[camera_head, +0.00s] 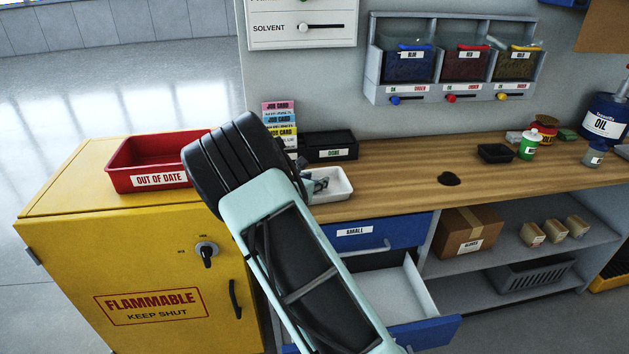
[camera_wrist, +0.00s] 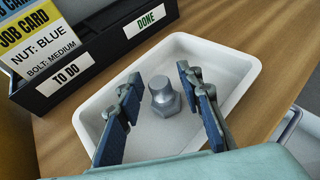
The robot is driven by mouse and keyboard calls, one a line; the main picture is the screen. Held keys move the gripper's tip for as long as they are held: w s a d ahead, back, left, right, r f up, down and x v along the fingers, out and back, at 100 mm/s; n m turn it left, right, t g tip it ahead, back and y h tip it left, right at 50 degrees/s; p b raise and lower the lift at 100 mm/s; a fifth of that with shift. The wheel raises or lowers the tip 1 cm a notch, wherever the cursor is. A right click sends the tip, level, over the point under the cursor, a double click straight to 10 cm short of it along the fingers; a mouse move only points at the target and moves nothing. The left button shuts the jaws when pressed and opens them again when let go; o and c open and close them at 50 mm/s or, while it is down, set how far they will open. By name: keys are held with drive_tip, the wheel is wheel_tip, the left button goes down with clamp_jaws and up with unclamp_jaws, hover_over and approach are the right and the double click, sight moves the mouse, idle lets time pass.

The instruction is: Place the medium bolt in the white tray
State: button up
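The white tray (camera_head: 336,194) stands on the wooden bench, partly hidden by my arm in the head view. In the wrist view the tray (camera_wrist: 228,68) lies below my gripper. A grey metal bolt (camera_wrist: 163,97) with a hexagonal part rests inside the tray, apparently upright. My gripper (camera_wrist: 160,82) is open, with one blue-padded finger on each side of the bolt and a visible gap to each. In the head view the fingers (camera_head: 318,184) are over the tray, and the bolt cannot be made out there.
A black card holder (camera_wrist: 100,45) marked TO DO and DONE stands behind the tray; its job card (camera_wrist: 40,45) reads nut blue, bolt medium. A red OUT OF DATE bin (camera_head: 150,180) sits on the yellow cabinet (camera_head: 130,260) at left. An open drawer (camera_head: 390,295) is below the bench.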

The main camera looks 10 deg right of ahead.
drive_tip(key=shift+r+p, duration=0.25)
drive_tip(key=shift+p, duration=0.05)
drive_tip(key=v, duration=1.2)
drive_tip(key=shift+f, duration=0.1)
